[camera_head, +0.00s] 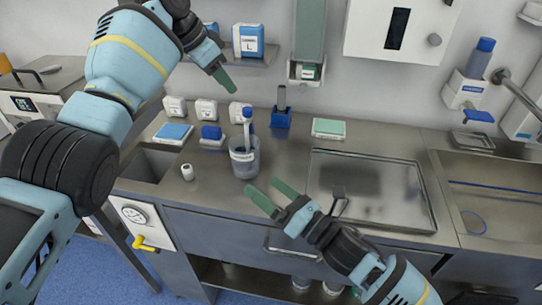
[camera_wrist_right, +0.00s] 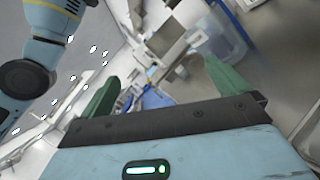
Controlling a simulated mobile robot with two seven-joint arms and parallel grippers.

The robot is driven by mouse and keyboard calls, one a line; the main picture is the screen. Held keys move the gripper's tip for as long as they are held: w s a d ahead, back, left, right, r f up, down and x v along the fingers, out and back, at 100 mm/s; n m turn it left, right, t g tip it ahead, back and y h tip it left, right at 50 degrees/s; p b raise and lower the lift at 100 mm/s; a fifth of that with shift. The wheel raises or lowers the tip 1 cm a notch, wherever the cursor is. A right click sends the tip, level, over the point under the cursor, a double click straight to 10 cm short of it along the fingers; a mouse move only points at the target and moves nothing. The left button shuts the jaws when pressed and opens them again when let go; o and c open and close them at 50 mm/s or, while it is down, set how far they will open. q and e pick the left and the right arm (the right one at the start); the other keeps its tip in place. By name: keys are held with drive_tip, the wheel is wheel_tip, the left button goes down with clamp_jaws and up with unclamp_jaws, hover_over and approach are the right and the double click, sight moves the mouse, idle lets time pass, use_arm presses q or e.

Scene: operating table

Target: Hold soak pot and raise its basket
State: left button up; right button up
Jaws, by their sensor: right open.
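The soak pot (camera_head: 244,163) is a clear, greyish cup standing upright on the steel counter, left of centre. Its basket's stem with a blue top (camera_head: 247,116) rises from the pot; the basket itself is hard to make out inside. My right gripper (camera_head: 266,190) is open and empty, just right of and nearer than the pot, with its green fingers pointing towards it. In the right wrist view its fingers (camera_wrist_right: 160,85) are spread with nothing between them. My left gripper (camera_head: 224,79) is above and behind the pot, near the wall shelf. It is seen side-on, so its opening is unclear.
A small white jar (camera_head: 187,172) stands left of the pot. A large shallow tray (camera_head: 420,212) lies to the right. A sink opening (camera_head: 150,164) is at the left.

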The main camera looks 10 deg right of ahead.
sight(236, 141)
drive_tip(key=w+n, duration=0.1)
drive_tip(key=w, duration=0.1)
drive_tip(key=w+n+g, duration=0.1)
drive_tip(key=w+n, duration=0.1)
drive_tip(key=w+n+g, duration=0.1)
drive_tip(key=w+n, duration=0.1)
drive_tip(key=w, duration=0.1)
drive_tip(key=shift+a+f, duration=0.4)
drive_tip(key=shift+w+d+f+n+g+h, duration=0.15)
drive_tip(key=shift+w+d+n, duration=0.3)
drive_tip(key=shift+w, duration=0.4)
drive_tip(key=shift+w+d+r+n+g+h, duration=0.1)
drive_tip(key=shift+w+d+n+g, duration=0.15)
drive_tip(key=shift+w+n, duration=0.45)
drive_tip(key=shift+w+d+f+n+g+h, duration=0.15)
drive_tip(key=shift+w+d+n, duration=0.25)
drive_tip(key=shift+w, duration=0.55)
drive_tip(key=shift+x, duration=3.9)
use_arm(q)
drive_tip(key=shift+o, duration=0.4)
use_arm(e)
drive_tip(key=c, duration=1.1)
